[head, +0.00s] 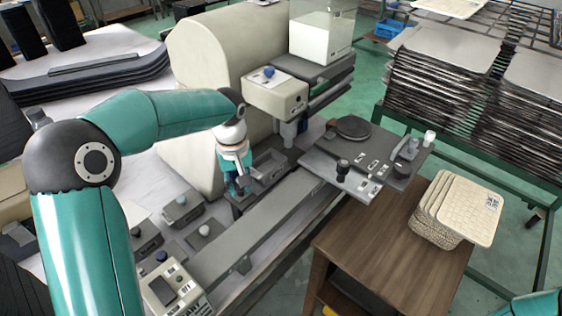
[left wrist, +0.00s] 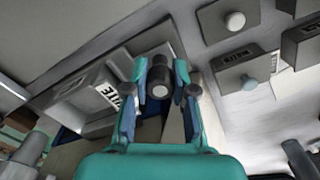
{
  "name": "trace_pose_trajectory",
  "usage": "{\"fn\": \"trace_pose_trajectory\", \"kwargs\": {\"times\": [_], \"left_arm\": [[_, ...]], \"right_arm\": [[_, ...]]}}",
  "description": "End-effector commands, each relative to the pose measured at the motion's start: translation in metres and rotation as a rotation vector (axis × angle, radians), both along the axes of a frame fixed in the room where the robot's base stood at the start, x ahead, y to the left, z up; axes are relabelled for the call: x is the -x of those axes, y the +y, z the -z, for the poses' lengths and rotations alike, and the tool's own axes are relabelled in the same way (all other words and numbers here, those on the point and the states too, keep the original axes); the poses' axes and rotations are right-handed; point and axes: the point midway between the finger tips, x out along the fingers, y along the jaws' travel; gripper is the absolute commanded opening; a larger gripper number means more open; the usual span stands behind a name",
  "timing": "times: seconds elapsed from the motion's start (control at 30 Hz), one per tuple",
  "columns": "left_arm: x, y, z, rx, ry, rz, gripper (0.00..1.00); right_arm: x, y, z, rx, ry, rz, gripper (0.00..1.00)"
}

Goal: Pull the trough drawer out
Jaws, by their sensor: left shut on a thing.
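The trough drawer (head: 270,163) is a grey open-topped tray at the front foot of the beige machine. It also shows in the left wrist view (left wrist: 95,100), with a white label on it. My left gripper (head: 238,188) is at its near left end, pointing down. In the left wrist view my left gripper (left wrist: 160,95) has its teal fingers on both sides of a dark round knob (left wrist: 160,72) with a pale end, and is shut on it. Where the knob joins the drawer is hidden. My right gripper is out of view.
Small grey boxes with knobs (head: 183,210) stand left of the long grey rail (head: 255,228). A plate with a black knob (head: 343,168) lies to the right. A control box (head: 172,290) stands in front.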

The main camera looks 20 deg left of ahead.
Motion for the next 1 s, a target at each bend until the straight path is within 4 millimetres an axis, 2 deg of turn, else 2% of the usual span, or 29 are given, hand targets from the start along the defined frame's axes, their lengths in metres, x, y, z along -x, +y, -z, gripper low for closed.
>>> {"fn": "trace_pose_trajectory", "kwargs": {"times": [0.7, 1.0], "left_arm": [[0.034, 0.013, 0.0, -0.002, -0.004, -0.001, 0.05], [0.041, 0.015, -0.001, -0.002, -0.002, -0.001, 0.05]], "right_arm": [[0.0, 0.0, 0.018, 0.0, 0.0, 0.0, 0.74], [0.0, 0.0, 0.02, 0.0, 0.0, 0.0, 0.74]]}}
